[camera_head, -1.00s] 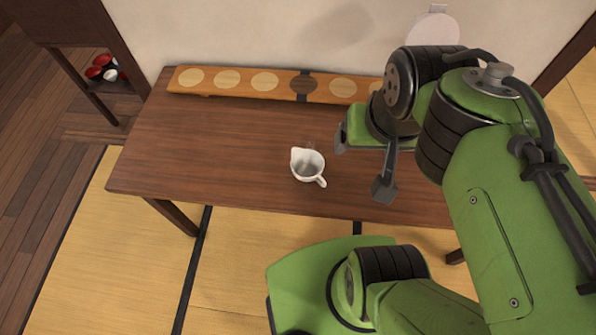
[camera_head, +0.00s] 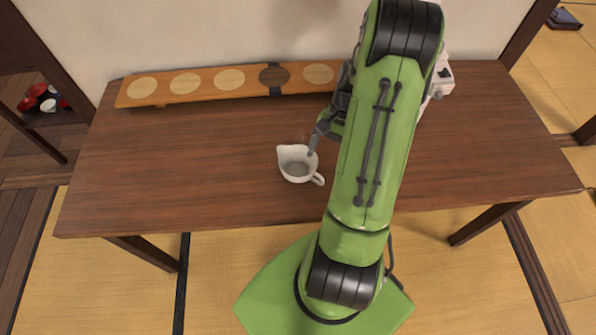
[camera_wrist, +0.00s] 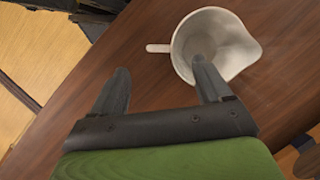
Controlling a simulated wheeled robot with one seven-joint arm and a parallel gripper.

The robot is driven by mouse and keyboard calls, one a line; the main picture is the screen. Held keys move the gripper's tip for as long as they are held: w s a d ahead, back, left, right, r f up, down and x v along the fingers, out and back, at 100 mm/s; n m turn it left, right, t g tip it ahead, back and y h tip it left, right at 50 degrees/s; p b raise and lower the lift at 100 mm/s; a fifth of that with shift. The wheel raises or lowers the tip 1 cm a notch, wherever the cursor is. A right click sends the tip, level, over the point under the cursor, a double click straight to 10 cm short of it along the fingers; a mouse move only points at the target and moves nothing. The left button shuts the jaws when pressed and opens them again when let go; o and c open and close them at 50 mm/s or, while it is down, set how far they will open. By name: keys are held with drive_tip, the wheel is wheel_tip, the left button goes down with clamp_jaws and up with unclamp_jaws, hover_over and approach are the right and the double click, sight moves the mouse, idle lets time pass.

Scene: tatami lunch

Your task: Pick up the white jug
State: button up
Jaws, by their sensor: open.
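The white jug (camera_head: 295,174) stands upright on the brown wooden table, left of my arm in the head view, with its handle at lower right. In the wrist view the jug (camera_wrist: 238,52) is at the top right, with its mouth towards the camera and its handle pointing left. My gripper (camera_wrist: 161,72) is open and empty. Its right finger overlaps the jug's mouth in the picture, and its left finger is over bare table beside the handle. In the head view one finger of my gripper (camera_head: 314,146) shows right by the jug's rim; the rest is hidden behind my arm. I cannot tell whether they touch.
The wooden table (camera_head: 180,190) is mostly bare around the jug. A long orange board (camera_head: 204,97) with round inlays lies along its back edge by the wall. A white object (camera_head: 443,78) shows behind my arm at right. Red and black bowls (camera_head: 38,98) are at far left.

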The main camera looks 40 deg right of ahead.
sight(318, 175)
drive_tip(key=b+x, duration=0.2)
drive_tip(key=x, duration=0.5)
drive_tip(key=shift+a+f, duration=0.25)
drive_tip(key=shift+f, duration=0.05)
drive_tip(key=shift+r, duration=0.1)
clamp_jaws()
drive_tip(key=shift+r, duration=0.1)
drive_tip(key=shift+r+p, duration=1.55)
drive_tip(key=shift+r, duration=3.35)
